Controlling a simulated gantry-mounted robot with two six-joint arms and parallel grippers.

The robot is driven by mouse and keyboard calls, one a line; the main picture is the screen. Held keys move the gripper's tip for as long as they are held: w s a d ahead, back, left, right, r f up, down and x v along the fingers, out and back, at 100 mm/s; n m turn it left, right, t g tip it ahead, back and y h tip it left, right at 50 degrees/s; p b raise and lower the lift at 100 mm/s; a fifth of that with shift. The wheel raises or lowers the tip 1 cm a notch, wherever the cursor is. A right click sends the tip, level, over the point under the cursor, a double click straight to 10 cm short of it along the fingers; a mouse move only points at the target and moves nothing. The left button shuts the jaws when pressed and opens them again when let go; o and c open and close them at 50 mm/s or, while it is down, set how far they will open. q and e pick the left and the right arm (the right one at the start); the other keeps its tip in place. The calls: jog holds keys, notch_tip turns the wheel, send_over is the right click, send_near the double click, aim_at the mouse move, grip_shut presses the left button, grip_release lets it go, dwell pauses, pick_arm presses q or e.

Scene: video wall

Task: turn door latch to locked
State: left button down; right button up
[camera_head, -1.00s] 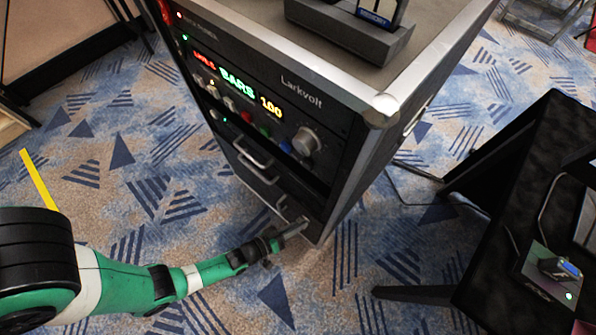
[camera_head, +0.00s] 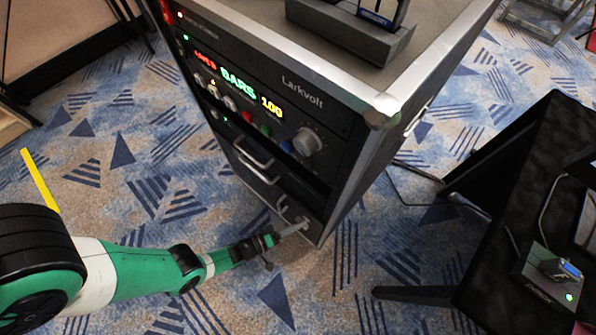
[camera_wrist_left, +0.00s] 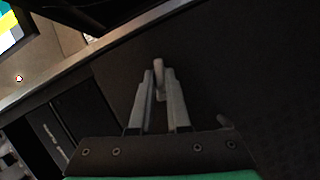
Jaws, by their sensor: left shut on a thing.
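The door latch (camera_wrist_left: 158,65) is a short pale grey lever on a dark door panel (camera_wrist_left: 225,75). In the left wrist view it stands nearly upright in the picture, its upper end showing beyond my fingertips. My left gripper (camera_wrist_left: 159,82) is shut on it, one finger on each side. In the head view my left gripper (camera_head: 300,226) reaches the low front corner of the rack cabinet (camera_head: 345,195). The latch cannot be made out clearly there, at the fingertips. The writing or marks around the latch are not visible. My right gripper is not in view.
Two drawer-like handles (camera_head: 255,163) stick out of the cabinet front beside my gripper. Above are knobs (camera_head: 306,141) and a lit display. A black table (camera_head: 520,200) stands at the right. Carpet (camera_head: 240,305) is open in front of the cabinet.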

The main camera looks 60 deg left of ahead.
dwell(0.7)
pick_arm(q)
jog(key=c, duration=0.9)
grip_release()
jog(key=shift+s, duration=0.1)
